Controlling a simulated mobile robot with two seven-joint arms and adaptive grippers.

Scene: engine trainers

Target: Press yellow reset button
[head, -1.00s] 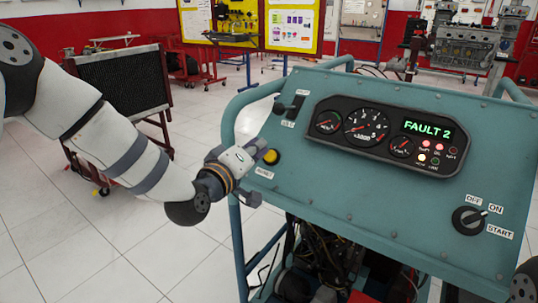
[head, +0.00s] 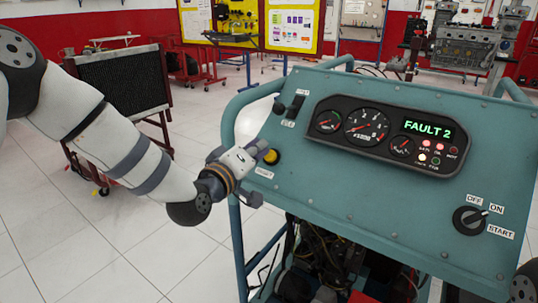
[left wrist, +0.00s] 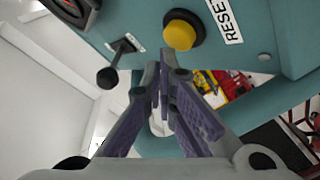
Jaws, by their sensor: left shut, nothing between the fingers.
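The yellow reset button (head: 272,156) sits in a black collar at the left edge of the teal control panel (head: 370,195). It also shows in the left wrist view (left wrist: 181,33), beside the RESET label (left wrist: 226,20). My left gripper (head: 262,148) is shut and empty, right at the button's left side in the head view. My right gripper is not in view.
A lever (left wrist: 117,60) with a black knob stands near the button. The panel carries gauges, a display (head: 428,130) reading FAULT 2, and a rotary key switch (head: 469,220). A teal tube frame (head: 237,110) edges the panel. Open floor lies to the left.

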